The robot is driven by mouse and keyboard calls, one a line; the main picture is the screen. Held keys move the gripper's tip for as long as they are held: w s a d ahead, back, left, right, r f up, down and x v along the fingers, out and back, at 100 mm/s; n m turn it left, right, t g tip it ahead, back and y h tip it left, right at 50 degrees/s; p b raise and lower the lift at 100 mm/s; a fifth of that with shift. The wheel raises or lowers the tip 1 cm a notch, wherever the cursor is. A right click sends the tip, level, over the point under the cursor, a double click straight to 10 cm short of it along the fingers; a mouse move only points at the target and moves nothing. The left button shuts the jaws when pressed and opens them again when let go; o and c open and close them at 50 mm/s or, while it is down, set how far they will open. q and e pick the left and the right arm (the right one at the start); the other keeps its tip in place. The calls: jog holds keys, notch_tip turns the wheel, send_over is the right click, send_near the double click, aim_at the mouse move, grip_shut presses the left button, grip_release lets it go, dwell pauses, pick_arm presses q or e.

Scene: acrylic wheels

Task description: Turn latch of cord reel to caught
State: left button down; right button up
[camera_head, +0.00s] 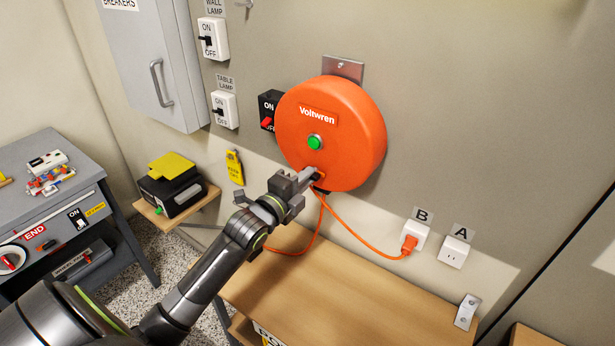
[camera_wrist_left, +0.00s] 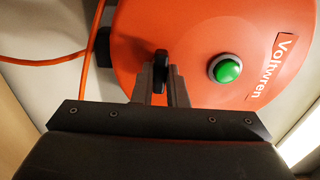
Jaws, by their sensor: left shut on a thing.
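The orange cord reel (camera_head: 350,140) marked Voltwren hangs on the wall and has a green button (camera_head: 314,142) on its face. In the left wrist view the reel (camera_wrist_left: 200,35) fills the upper middle, with the green button (camera_wrist_left: 227,69) right of the fingers. My left gripper (camera_head: 314,175) is at the reel's lower front. In the left wrist view its fingers (camera_wrist_left: 161,85) are shut on the small black latch (camera_wrist_left: 161,62). The fingers hide part of the latch, and I cannot read its setting. My right gripper is not in view.
An orange cord (camera_head: 350,232) runs from the reel to a plug (camera_head: 409,245) in socket B. Socket A (camera_head: 453,252) is empty. A wooden bench (camera_head: 330,300) lies below. A black switch box (camera_head: 268,110) is left of the reel. A grey cabinet (camera_head: 150,60) hangs at upper left.

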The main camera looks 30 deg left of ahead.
pick_arm(q)
jog(key=m+b, duration=0.3)
jog(key=m, duration=0.1)
dwell(0.3)
jog(key=shift+f, duration=0.1)
